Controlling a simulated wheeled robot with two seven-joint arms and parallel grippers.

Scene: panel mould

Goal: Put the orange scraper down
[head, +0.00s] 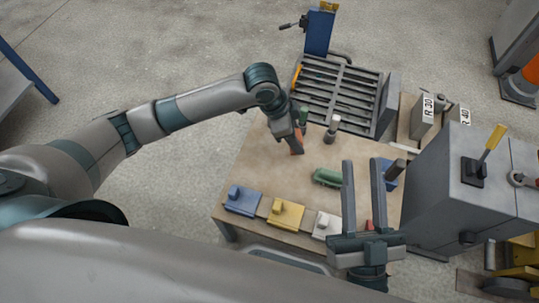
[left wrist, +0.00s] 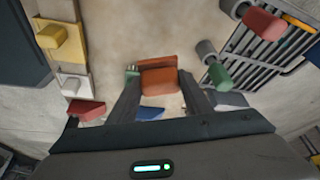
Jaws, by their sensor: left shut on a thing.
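The orange scraper (head: 296,148) is in my left gripper (head: 291,138), over the far middle of the wooden table. In the left wrist view, its orange block (left wrist: 159,78) sits between the two fingers, which are shut on it. I cannot tell whether its lower end touches the tabletop, and part of it is hidden by the gripper. My right gripper (head: 363,165) is open and empty, with its fingers apart over the near right part of the table.
The wooden table (head: 257,155) has clear room left of the scraper. Blue (head: 242,201), yellow (head: 286,213) and white (head: 326,226) blocks line its near edge. A green tool (head: 326,177) lies mid-table. A slatted grey rack (head: 345,90) stands behind; a grey cabinet (head: 440,205) stands right.

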